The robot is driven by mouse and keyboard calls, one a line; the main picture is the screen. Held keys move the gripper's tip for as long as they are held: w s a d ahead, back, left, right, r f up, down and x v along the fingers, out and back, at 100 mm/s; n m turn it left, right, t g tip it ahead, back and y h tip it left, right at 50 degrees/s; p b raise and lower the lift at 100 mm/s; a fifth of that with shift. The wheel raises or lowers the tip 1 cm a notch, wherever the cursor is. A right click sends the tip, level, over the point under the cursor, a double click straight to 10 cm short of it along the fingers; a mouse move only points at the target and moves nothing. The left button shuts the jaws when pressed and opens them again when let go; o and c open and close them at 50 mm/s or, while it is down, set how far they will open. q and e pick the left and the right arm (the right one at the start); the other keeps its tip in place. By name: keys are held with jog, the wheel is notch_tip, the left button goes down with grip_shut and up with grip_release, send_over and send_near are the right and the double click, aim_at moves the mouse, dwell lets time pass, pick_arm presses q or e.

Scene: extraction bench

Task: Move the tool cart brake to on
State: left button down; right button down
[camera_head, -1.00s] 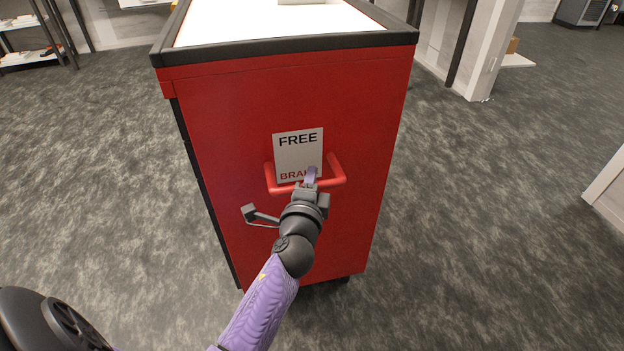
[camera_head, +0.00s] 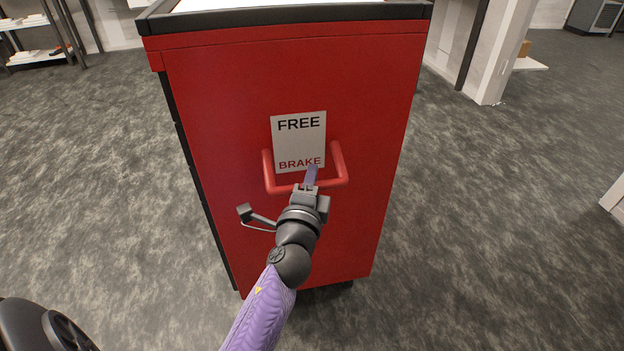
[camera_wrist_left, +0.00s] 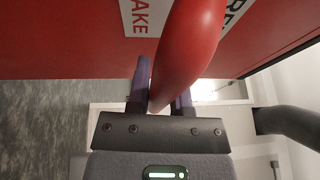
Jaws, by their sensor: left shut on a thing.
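The tool cart (camera_head: 350,230) is a red cabinet with a dark top edge. On its facing side is a white sign (camera_head: 298,145) reading FREE above and BRAKE below in red. A red U-shaped brake handle (camera_head: 339,164) sticks out around the lower part of the sign, its crossbar just below BRAKE. My left gripper (camera_head: 309,182) is shut on the middle of that crossbar. In the left wrist view, the red handle (camera_wrist_left: 188,50) passes between the two purple fingers of the gripper (camera_wrist_left: 161,92). My right gripper is not in view.
Grey floor lies open on both sides of the cart. Shelves (camera_head: 40,55) stand at the back left. A white pillar (camera_head: 497,60) and a small ledge stand at the back right.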

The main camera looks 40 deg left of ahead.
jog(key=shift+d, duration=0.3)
pick_arm(q)
jog(key=c, duration=0.5)
grip_release()
jog(key=shift+a, duration=0.1)
jog(key=shift+c, duration=0.2)
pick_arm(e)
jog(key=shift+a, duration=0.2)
